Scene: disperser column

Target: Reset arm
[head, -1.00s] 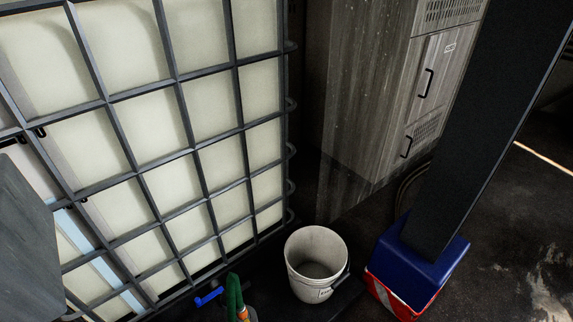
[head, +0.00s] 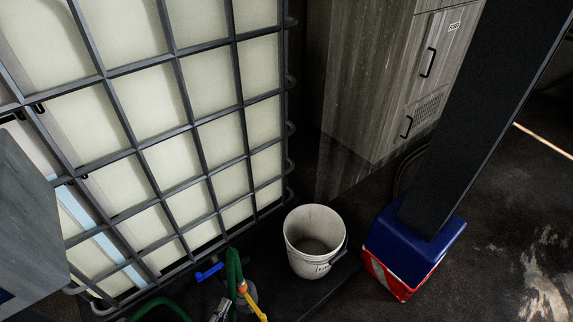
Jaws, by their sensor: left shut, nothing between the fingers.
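The head view looks down at a caged tank (head: 203,137), a white bucket (head: 312,228) and a green hose (head: 234,268). My left gripper (head: 221,309) seems to be the small grey metal part at the bottom edge, left of the hose's orange and yellow end (head: 252,300). It is shut and empty, and most of it is cut off by the frame. I cannot tell whether it touches the hose. My right gripper is not in view.
A blue valve handle (head: 209,272) sits at the tank's foot. A dark post (head: 468,120) stands on a blue and red base (head: 405,250) right of the bucket. A grey cabinet (head: 385,75) stands behind. Open floor (head: 500,235) lies at right.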

